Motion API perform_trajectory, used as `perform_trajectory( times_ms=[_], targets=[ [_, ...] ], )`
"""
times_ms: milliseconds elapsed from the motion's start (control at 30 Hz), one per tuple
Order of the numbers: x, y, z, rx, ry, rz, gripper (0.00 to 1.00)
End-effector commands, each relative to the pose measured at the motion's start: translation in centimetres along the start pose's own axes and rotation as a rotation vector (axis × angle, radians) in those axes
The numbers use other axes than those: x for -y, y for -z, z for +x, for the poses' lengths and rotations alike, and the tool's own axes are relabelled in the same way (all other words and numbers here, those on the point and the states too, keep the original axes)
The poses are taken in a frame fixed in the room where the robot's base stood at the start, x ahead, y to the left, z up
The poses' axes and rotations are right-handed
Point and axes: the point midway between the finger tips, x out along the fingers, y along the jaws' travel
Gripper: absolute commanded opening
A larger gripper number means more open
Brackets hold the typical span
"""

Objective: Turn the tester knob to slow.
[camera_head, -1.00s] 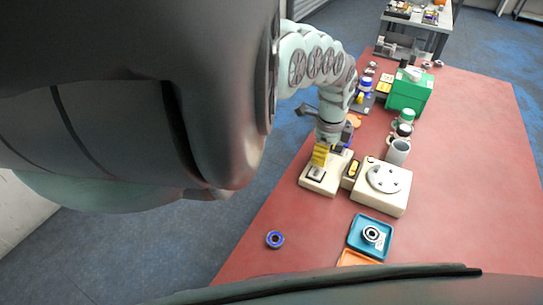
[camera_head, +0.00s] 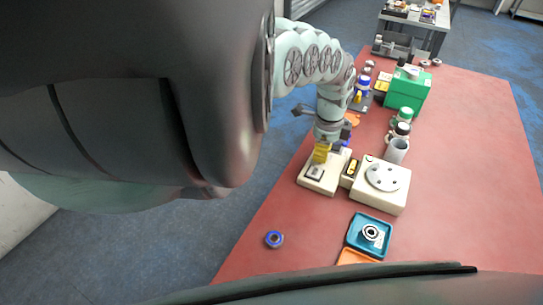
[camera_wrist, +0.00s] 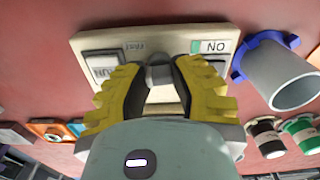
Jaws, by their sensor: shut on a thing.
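The cream tester box (camera_head: 312,184) stands on the red table, left of a second cream unit. In the wrist view the tester panel (camera_wrist: 190,38) fills the upper middle, with a button (camera_wrist: 103,68), a small printed label and a green-edged marking. The grey knob (camera_wrist: 158,74) is between my yellow fingertips. My gripper (camera_wrist: 160,90) is shut on the knob from above, and it also shows over the tester in the head view (camera_head: 321,151). The knob's pointer direction is hidden by the fingers.
A cream unit with a round disc (camera_head: 383,178) stands right of the tester. A grey cup (camera_head: 396,151) and a green box (camera_head: 407,92) stand behind. A teal tray (camera_head: 354,240) and a blue ring (camera_head: 274,239) lie in front. The table's right side is clear.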

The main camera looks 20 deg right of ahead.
Motion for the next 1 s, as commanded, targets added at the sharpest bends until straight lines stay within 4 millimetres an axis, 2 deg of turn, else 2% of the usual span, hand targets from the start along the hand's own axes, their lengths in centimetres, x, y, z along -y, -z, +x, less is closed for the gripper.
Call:
perform_trajectory(
  times_ms=[1000],
  targets=[
    [-0.02,-0.10,0.06,-0.008,-0.004,-0.940,0.00]
  ],
)
